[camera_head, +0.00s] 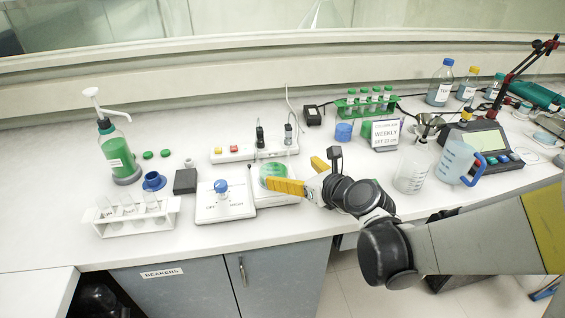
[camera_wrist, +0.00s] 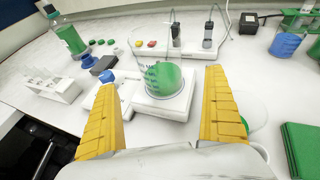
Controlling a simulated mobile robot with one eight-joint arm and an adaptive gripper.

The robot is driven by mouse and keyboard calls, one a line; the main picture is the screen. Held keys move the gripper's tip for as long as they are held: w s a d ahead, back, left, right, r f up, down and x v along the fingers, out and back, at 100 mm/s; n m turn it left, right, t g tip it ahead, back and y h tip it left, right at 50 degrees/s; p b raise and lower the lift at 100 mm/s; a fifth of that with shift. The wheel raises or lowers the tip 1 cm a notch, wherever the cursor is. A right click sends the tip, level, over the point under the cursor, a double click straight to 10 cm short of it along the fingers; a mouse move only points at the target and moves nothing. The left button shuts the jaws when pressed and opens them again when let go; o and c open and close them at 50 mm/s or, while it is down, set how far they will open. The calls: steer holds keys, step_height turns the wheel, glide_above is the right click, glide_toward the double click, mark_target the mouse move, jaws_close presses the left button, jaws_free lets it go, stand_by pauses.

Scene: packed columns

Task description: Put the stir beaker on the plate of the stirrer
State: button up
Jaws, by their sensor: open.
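The stir beaker (camera_head: 273,174) is a clear glass with green contents. It stands upright on the white square plate of a low device that looks like the stirrer (camera_head: 277,201). In the wrist view the beaker (camera_wrist: 165,78) sits over the white plate (camera_wrist: 161,108), ahead of and between the two yellow fingers. My gripper (camera_head: 301,175) is open, with nothing pinched between its fingers. In the wrist view both fingers of my gripper (camera_wrist: 162,112) are wide apart, with visible gaps to the beaker. One finger partly covers the stirrer in the head view.
A white device with a blue-topped item (camera_head: 221,187) stands just left of the stirrer. A power strip (camera_head: 250,149) lies behind. A tube rack (camera_head: 138,217) is at left. A clear beaker (camera_head: 412,172) and a blue-handled jug (camera_head: 453,161) stand right of my arm.

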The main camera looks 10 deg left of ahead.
steer(key=s+d+r+n+g+h, duration=0.2)
steer(key=s+d+n+h, duration=0.6)
steer(key=s+d+n, duration=1.3)
steer(key=d+n+g, duration=0.1)
steer(key=d+n, duration=0.1)
steer(key=n, duration=0.4)
steer(key=shift+s+d+r+n+h, duration=0.15)
steer(key=shift+d+r+n+h, duration=0.1)
steer(key=shift+n+h, duration=0.15)
